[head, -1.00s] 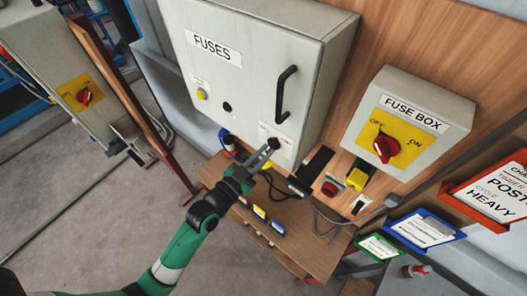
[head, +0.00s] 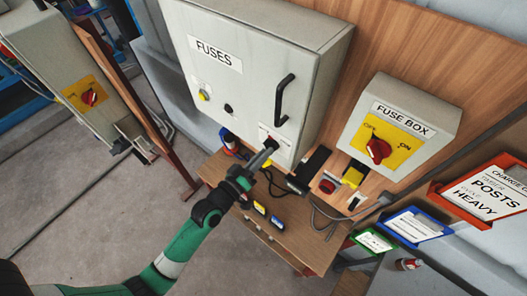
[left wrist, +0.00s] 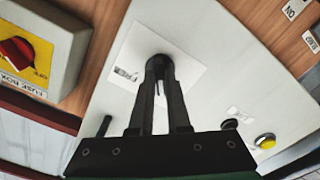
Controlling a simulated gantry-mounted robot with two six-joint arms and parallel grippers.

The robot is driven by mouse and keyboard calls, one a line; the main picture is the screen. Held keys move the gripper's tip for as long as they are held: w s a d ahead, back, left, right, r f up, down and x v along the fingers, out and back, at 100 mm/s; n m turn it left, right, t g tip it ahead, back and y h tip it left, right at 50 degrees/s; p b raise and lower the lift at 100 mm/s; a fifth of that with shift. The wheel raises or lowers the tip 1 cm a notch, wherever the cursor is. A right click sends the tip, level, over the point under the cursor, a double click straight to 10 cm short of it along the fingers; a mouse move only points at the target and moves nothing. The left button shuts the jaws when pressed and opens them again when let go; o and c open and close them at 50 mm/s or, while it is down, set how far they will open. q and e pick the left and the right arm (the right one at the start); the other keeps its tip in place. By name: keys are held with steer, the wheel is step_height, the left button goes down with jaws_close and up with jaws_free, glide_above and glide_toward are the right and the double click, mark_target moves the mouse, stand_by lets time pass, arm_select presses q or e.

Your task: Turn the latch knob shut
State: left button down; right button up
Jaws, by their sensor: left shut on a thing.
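The grey cabinet labelled FUSES (head: 245,85) stands on the wooden panel with its door closed flat. The dark latch knob (left wrist: 158,64) sits on a white label plate (left wrist: 135,50) low on the door, as the left wrist view shows. My left gripper (head: 270,146) reaches up to the lower right of the door. In the left wrist view its two dark fingers (left wrist: 160,72) are closed around the knob, which they largely hide. The knob's exact angle cannot be read. My right gripper is in neither view.
A black door handle (head: 284,100) stands out above the latch. The FUSE BOX (head: 430,125) with a red rotary switch (head: 378,150) is to the right. A wooden shelf (head: 290,232) with small items and a cable lies below.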

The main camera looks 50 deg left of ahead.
arm_select(q)
steer(key=shift+n, duration=0.9)
steer(key=c, duration=0.9)
jaws_free()
steer(key=shift+s, duration=0.1)
steer(key=s+b, duration=0.1)
steer(key=s, duration=0.2)
steer(key=s+d+b, duration=0.1)
steer(key=s, duration=0.3)
steer(key=s+b, duration=0.1)
steer(key=s, duration=0.3)
steer(key=shift+s+d, duration=0.15)
steer(key=shift+d, duration=0.25)
